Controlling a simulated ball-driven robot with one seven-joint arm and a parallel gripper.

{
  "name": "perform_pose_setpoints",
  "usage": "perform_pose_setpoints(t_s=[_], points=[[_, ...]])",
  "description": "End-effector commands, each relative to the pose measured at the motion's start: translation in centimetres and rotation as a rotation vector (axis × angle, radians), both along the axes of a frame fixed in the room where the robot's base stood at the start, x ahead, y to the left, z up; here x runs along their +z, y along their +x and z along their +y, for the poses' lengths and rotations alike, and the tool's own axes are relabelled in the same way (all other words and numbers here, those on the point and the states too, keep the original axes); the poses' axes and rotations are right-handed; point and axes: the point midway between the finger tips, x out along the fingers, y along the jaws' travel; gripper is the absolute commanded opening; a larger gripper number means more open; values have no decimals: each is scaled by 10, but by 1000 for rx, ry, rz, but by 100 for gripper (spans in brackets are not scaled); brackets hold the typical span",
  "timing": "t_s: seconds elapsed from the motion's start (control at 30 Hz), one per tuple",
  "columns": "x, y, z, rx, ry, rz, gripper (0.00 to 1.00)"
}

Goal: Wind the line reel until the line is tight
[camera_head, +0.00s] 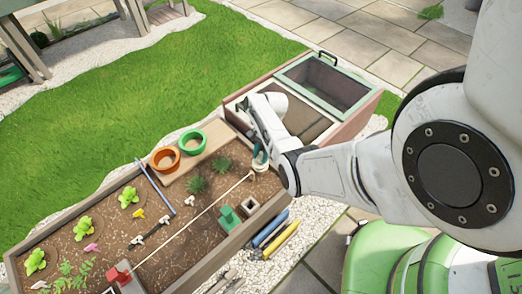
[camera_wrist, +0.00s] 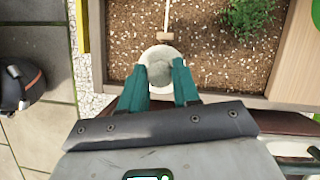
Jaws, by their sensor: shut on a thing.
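The line reel (camera_head: 260,167) is a small pale round piece at the near right end of the soil bed. In the wrist view the reel (camera_wrist: 151,52) shows as a white disc with a grey round top. My gripper (camera_wrist: 160,75), with teal fingers, is shut on the reel from above; the fingers hide its sides. My gripper (camera_head: 259,154) also shows in the head view. The pale line (camera_head: 190,225) runs from the reel across the soil towards a red block (camera_head: 119,272) and looks straight. I cannot tell how tight it is.
Spiky plants (camera_head: 221,164) grow close to the reel. A bin (camera_head: 325,84) stands beyond.

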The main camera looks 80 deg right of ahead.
Motion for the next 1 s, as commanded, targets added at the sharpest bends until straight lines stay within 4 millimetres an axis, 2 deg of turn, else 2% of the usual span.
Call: perform_pose_setpoints(t_s=[0.13, 0.43, 0.47, 0.5, 0.7, 1.0], points=[[2, 0, 0, -63, 0, 1, 1], [0, 0, 0, -72, 0, 1, 1], [0, 0, 0, -72, 0, 1, 33], [0, 0, 0, -71, 0, 0, 37], [0, 0, 0, -71, 0, 0, 56], [4, -1, -1, -70, 0, 0, 56]])
